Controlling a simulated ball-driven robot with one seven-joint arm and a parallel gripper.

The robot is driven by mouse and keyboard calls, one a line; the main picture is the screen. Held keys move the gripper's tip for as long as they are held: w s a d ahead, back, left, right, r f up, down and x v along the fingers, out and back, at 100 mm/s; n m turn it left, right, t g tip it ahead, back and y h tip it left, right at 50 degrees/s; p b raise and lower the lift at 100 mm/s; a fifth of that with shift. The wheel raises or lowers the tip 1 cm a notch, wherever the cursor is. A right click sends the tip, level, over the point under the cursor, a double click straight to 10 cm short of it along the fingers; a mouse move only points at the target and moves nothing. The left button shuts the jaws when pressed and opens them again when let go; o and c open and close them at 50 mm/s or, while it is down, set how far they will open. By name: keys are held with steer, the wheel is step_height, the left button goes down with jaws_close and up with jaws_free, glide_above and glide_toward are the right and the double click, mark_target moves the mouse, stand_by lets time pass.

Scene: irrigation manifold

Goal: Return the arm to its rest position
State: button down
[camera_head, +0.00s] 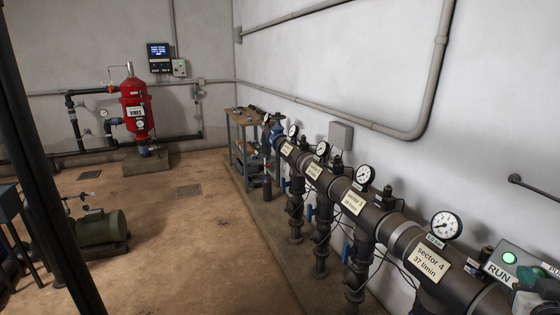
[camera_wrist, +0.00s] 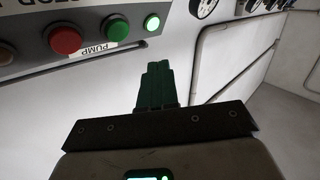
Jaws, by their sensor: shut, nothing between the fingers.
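My gripper (camera_wrist: 157,72) shows in the wrist view with its green fingers together and nothing between them. The fingers point toward the white wall, just below the grey control box (camera_wrist: 75,30). They appear apart from its buttons, though the exact gap cannot be told. The box carries a red button (camera_wrist: 65,39), a green button (camera_wrist: 117,28) and a lit green lamp (camera_wrist: 152,22) by a PUMP label. In the head view the box (camera_head: 512,262) is at the right edge with a lit green RUN lamp (camera_head: 509,258); part of my arm covers its lower right.
A dark manifold pipe (camera_head: 383,225) with several gauges and sector labels runs along the right wall. A red filter tank (camera_head: 136,105) stands at the back left and a green pump (camera_head: 100,230) at left. The middle floor is clear.

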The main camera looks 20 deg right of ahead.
steer(key=a+f+n+g+y, duration=0.35)
steer(key=a+f+y, duration=0.45)
steer(key=a+f, duration=1)
steer(key=s+a+f+n+g+y, duration=0.1)
steer(key=s+a+f+g, duration=0.2)
steer(key=s+a, duration=0.4)
steer(key=s+a+f+n+g+y, duration=0.2)
steer(key=s+a+f+g, duration=0.2)
steer(key=s+a, duration=0.4)
steer(key=shift+s+f, duration=0.2)
steer(key=shift+s, duration=0.6)
steer(key=shift+n+g, duration=0.25)
